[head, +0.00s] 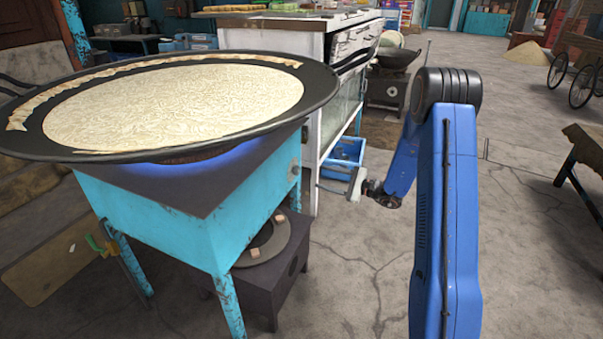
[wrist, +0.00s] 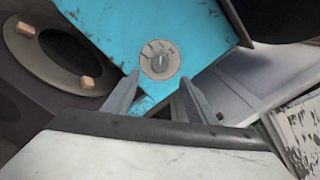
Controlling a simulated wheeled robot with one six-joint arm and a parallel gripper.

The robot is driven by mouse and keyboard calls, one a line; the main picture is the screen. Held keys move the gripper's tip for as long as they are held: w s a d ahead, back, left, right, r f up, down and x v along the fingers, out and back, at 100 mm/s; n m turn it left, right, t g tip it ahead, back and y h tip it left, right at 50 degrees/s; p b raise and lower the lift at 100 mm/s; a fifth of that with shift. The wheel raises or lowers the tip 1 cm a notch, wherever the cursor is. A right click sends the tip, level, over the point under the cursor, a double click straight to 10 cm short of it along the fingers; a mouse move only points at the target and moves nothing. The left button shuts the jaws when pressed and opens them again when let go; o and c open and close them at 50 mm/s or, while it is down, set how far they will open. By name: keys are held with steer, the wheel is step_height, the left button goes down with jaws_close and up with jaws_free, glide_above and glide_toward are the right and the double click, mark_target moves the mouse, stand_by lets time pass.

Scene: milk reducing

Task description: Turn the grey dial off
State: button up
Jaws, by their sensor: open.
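The grey dial (wrist: 160,60) is a round disc with a raised knob, on the turquoise side panel of the stove (wrist: 200,25). In the head view, a small grey knob (head: 293,170) shows on the stove's right side. My gripper (wrist: 160,80) is open, and its two fingers reach toward the dial. The dial appears just beyond and between the fingertips, with the panel tilted in the wrist view. Nothing is between the fingers. In the head view my gripper (head: 322,187) is to the right of the stove, apart from it. A blue glow shows under the pan.
A wide black pan (head: 325,85) with pale, milky contents sits on the stove. A dark ring burner (head: 268,245) is low under it. A white cabinet (head: 308,140) and a blue crate (head: 342,158) stand behind my gripper. Open floor lies to the right.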

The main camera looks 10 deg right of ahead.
mark_target(299, 171)
steer(key=x, duration=1)
steer(key=shift+w+a, duration=0.1)
steer(key=shift+a, duration=0.05)
steer(key=c, duration=1.1)
